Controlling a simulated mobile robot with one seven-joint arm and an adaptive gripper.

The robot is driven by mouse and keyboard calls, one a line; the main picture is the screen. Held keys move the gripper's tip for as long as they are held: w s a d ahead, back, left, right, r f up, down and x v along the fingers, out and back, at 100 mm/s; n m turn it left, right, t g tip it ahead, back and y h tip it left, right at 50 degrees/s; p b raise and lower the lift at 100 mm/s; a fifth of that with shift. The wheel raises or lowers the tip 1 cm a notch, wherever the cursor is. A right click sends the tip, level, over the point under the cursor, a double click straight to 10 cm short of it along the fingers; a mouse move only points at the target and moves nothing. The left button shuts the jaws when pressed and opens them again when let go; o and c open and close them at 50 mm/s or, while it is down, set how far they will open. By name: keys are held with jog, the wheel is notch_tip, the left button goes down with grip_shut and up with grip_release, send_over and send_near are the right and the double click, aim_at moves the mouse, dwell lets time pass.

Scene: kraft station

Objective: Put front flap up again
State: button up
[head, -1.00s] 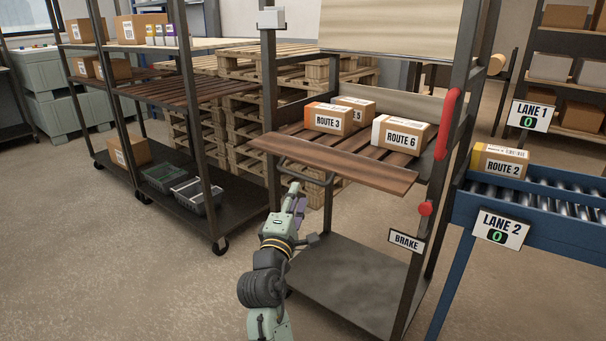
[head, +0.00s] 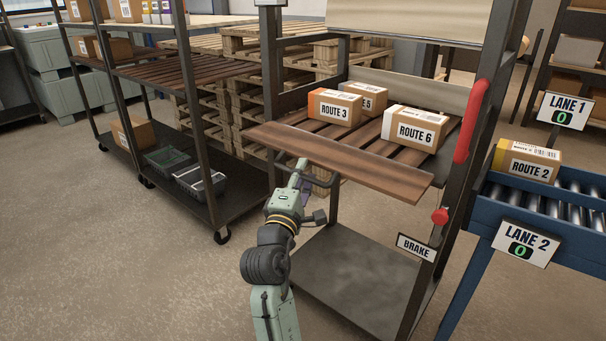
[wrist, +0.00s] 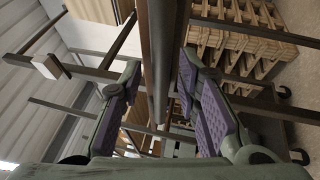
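The front flap (head: 340,165) is a brown board along the front edge of the slatted shelf. It is folded down and out, tilted slightly below level. My gripper (head: 303,168) is below the flap's front edge, left of its middle, by a dark bar handle. In the wrist view my gripper (wrist: 160,100) has its two purple-padded fingers spread apart. I see no contact. In the head view the fingertips are partly hidden under the flap.
Boxes marked ROUTE 3 (head: 335,107) and ROUTE 6 (head: 414,128), with another behind, stand on the shelf. Dark posts, a red grip (head: 472,120) and a BRAKE sign (head: 416,248) bound the right side. A roller conveyor (head: 560,210) stands farther right. Floor at left is open.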

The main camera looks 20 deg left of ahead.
grip_shut()
dwell(0.7)
